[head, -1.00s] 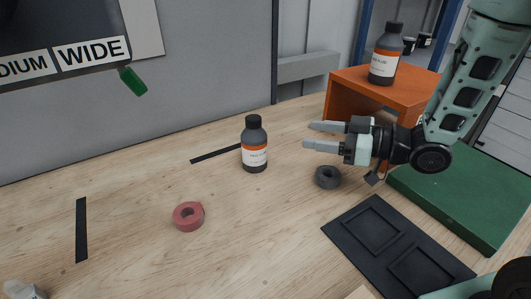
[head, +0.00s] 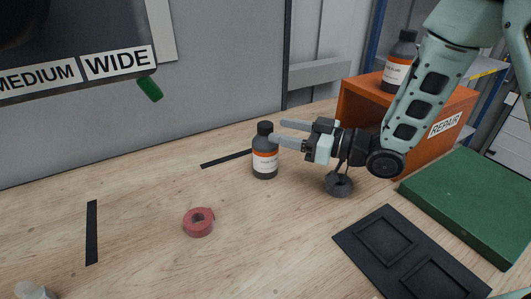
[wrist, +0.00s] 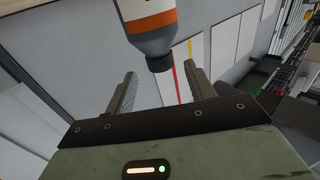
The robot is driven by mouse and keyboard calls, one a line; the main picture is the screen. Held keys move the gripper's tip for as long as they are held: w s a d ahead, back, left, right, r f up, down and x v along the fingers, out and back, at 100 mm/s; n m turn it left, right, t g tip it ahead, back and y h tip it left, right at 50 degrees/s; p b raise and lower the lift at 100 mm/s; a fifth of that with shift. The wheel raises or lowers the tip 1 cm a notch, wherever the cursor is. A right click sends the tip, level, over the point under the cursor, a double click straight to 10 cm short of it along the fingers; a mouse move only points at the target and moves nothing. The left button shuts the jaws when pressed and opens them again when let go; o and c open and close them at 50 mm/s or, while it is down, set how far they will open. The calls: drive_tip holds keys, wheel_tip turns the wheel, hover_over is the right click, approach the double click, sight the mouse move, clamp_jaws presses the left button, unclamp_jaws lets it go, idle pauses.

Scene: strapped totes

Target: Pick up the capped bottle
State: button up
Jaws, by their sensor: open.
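A dark grey bottle (head: 265,165) with a black cap and a white and orange label stands upright on the wooden table. My gripper (head: 279,132) is open and empty, its fingers pointing left at the bottle's upper part. In the head view the fingertips overlap the bottle's right edge near the cap; contact cannot be told. In the wrist view the bottle (wrist: 148,22) appears upside down, its cap lying between the two fingertip lines. A second similar capped bottle (head: 398,68) stands on the orange box, partly hidden by my arm.
An orange box (head: 433,140) marked REPAIR stands at right. A dark tape roll (head: 339,185) lies below my gripper, and a red roll (head: 198,223) lies left. A black tray (head: 395,255) and a green slab (head: 465,200) lie front right. The table's left is mostly clear.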

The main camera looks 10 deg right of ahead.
sight(265, 127)
drive_tip(key=shift+f+x, duration=0.2)
drive_tip(key=shift+x, duration=1.15)
drive_tip(key=shift+f+x, duration=0.2)
drive_tip(key=shift+x, duration=1.15)
clamp_jaws()
